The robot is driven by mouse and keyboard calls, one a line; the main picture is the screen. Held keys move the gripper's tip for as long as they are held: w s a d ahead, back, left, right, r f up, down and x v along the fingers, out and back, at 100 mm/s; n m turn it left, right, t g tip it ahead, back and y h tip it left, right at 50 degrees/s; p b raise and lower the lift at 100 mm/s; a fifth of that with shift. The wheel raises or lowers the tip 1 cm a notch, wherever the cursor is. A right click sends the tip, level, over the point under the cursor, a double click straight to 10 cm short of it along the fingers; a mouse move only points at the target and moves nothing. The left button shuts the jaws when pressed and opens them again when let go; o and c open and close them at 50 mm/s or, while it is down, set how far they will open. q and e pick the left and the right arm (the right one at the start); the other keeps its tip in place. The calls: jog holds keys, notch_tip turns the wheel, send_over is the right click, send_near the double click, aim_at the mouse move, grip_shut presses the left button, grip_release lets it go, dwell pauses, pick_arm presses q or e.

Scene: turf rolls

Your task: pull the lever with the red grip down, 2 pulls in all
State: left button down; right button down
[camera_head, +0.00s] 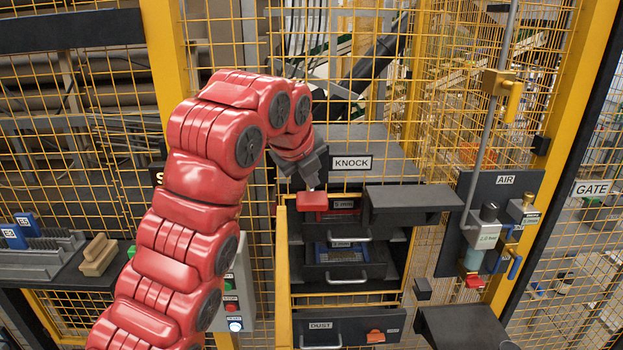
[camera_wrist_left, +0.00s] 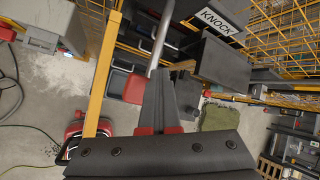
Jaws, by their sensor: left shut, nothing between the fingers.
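My left arm reaches in from the left in the head view. Its dark gripper (camera_head: 313,178) points down in front of the grey housing labelled KNOCK, shut and empty. A red block (camera_head: 312,201) shows just below the fingertips. I cannot tell whether it is the lever's red grip or whether the fingers touch it. In the left wrist view the shut fingers (camera_wrist_left: 160,85) point up the picture. A bright metal rod (camera_wrist_left: 160,35) runs beyond their tips, and any grip on it is hidden. My right gripper is not in view.
The KNOCK label (camera_head: 351,163) is above open drawers (camera_head: 345,272) with metal handles. A grey shelf (camera_head: 412,200) juts out to their right. A yellow post (camera_head: 284,275) stands left of the drawers. The AIR panel (camera_head: 505,195) and yellow mesh fence are at the right.

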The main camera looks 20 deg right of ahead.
aim_at(312, 194)
pick_arm(q)
jog(key=shift+s+d+f+b, duration=0.1)
jog(key=shift+s+f+b, duration=0.05)
jog(key=shift+f+b, duration=1.35)
dwell(1.2)
jog(key=shift+s+f, duration=0.1)
jog(key=shift+s+r+p, duration=0.25)
jog(key=shift+r+p, duration=0.2)
jog(key=shift+r, duration=0.05)
jog(key=shift+w+r+p, duration=0.25)
jog(key=shift+r+p, duration=0.8)
jog(key=shift+r, duration=0.1)
jog(key=shift+w+r+p, duration=0.2)
jog(key=shift+r+p, duration=0.8)
jog(key=shift+r, duration=0.15)
jog(key=shift+w+r+p, duration=0.1)
jog(key=shift+r+p, duration=0.85)
jog(key=shift+p, duration=0.15)
jog(key=r+p, duration=0.1)
jog(key=p, duration=0.1)
jog(key=r+p, duration=0.1)
jog(key=r, duration=0.1)
jog(key=r+p, duration=0.2)
jog(key=shift+w+p, duration=0.3)
jog(key=shift+w, duration=0.05)
jog(key=shift+f, duration=0.1)
